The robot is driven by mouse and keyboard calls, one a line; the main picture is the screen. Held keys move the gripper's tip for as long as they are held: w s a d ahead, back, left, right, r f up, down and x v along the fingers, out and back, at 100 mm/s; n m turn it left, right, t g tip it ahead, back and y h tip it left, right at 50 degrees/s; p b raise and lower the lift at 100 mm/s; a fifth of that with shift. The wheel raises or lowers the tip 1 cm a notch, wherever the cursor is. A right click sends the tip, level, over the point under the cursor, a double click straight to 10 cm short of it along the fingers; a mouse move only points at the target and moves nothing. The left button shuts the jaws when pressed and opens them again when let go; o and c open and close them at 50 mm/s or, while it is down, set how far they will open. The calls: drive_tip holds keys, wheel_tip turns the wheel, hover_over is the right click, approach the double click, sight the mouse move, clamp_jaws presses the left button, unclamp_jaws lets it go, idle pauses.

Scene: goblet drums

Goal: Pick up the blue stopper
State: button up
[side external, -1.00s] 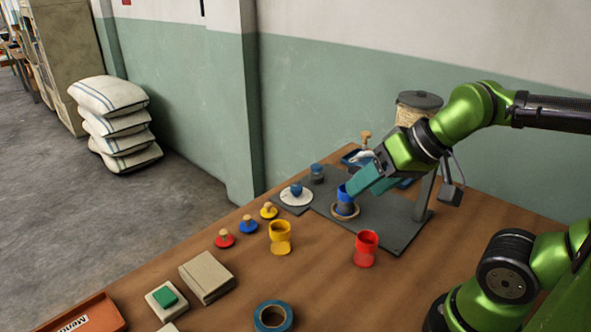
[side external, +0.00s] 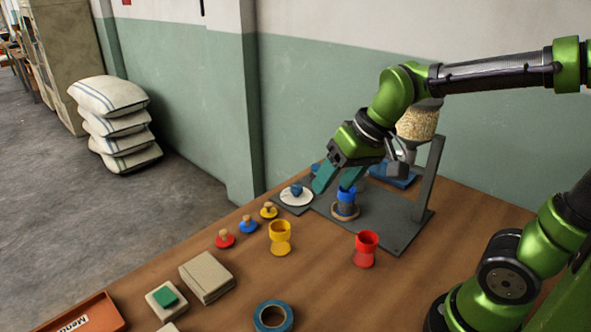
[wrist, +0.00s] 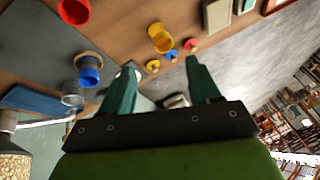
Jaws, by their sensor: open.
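The blue stopper (side external: 248,225) is a small blue disc with a wooden knob. It stands on the wooden table between the red stopper (side external: 224,239) and the yellow stopper (side external: 269,210). In the wrist view the blue stopper (wrist: 171,56) shows between and beyond my fingertips. My gripper (side external: 335,183) has two teal fingers spread apart with nothing between them. It hangs above the dark plate, to the right of the blue stopper and well clear of it. The wrist view also shows my gripper (wrist: 162,66) open.
A blue goblet drum (side external: 346,197) stands in a wooden ring on the dark plate (side external: 385,226), close to my fingers. Yellow (side external: 280,238) and red (side external: 366,248) goblet drums stand nearer the camera. A white disc (side external: 290,200) with a blue piece lies left of my fingers.

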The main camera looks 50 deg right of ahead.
drive_tip(key=w+a+f+n+g, duration=0.1)
drive_tip(key=w+f+n+g, duration=0.15)
drive_tip(key=w, duration=0.65)
drive_tip(key=w+a+f+n+g, duration=0.1)
drive_tip(key=w+f+n, duration=0.25)
drive_tip(key=w, duration=0.65)
drive_tip(key=n+h, duration=0.1)
drive_tip(key=n, duration=0.1)
hover_over(247, 217)
drive_tip(key=s, duration=0.1)
drive_tip(key=shift+t, duration=0.25)
drive_tip(key=f, duration=1)
drive_tip(key=shift+s+d+f, duration=0.15)
drive_tip(key=shift+d+f, duration=0.05)
drive_tip(key=shift+w+a+f, duration=0.1)
drive_tip(key=shift+w+f, duration=0.1)
drive_tip(key=shift+f, duration=0.75)
drive_tip(key=shift+w+a+f, duration=0.1)
drive_tip(key=shift+w+f, duration=0.15)
drive_tip(key=shift+f, duration=0.65)
drive_tip(key=shift+w+f, duration=0.2)
drive_tip(key=shift+f, duration=0.75)
drive_tip(key=c, duration=0.8)
